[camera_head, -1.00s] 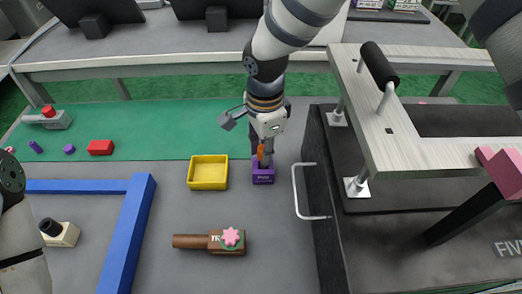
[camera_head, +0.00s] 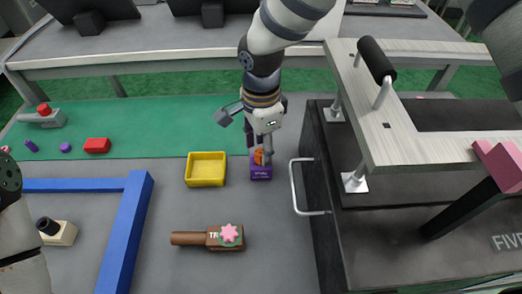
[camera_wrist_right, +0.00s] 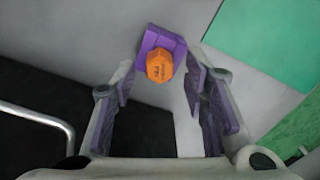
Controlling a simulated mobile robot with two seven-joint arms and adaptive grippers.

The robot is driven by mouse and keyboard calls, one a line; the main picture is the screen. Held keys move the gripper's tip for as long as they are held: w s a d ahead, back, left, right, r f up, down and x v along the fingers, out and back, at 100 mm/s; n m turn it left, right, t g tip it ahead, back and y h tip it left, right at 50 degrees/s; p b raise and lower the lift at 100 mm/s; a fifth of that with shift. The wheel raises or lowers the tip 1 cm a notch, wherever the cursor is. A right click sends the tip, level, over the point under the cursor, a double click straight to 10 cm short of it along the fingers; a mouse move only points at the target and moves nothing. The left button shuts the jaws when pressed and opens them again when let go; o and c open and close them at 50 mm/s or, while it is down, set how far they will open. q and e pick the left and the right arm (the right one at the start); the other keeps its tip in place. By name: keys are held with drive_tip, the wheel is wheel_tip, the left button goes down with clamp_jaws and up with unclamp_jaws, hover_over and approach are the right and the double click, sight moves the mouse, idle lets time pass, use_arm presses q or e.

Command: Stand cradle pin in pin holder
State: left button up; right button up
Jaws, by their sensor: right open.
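The orange cradle pin (camera_head: 259,157) stands at the purple pin holder (camera_head: 261,173) on the grey table. In the right wrist view the pin's orange faceted head (camera_wrist_right: 166,66) shows over the purple holder (camera_wrist_right: 151,41); its lower part is hidden, so its seating depth cannot be told. My right gripper (camera_head: 260,158) is just above the holder and partly covers the pin. In the right wrist view its fingers (camera_wrist_right: 172,98) are spread wide, with the pin beyond the tips and clear of them. My left gripper is out of view; only part of the left arm shows.
A yellow tray (camera_head: 206,169) stands left of the holder. A black cabinet with a metal handle (camera_head: 294,187) is close on the right. A brown handled block (camera_head: 211,237) lies in front. A blue bar frame (camera_head: 125,235) is at left. Grey table between them is clear.

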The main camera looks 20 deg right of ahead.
wheel_tip(320, 180, up, 10)
drive_tip(key=p, duration=0.1)
drive_tip(key=shift+f, duration=0.15)
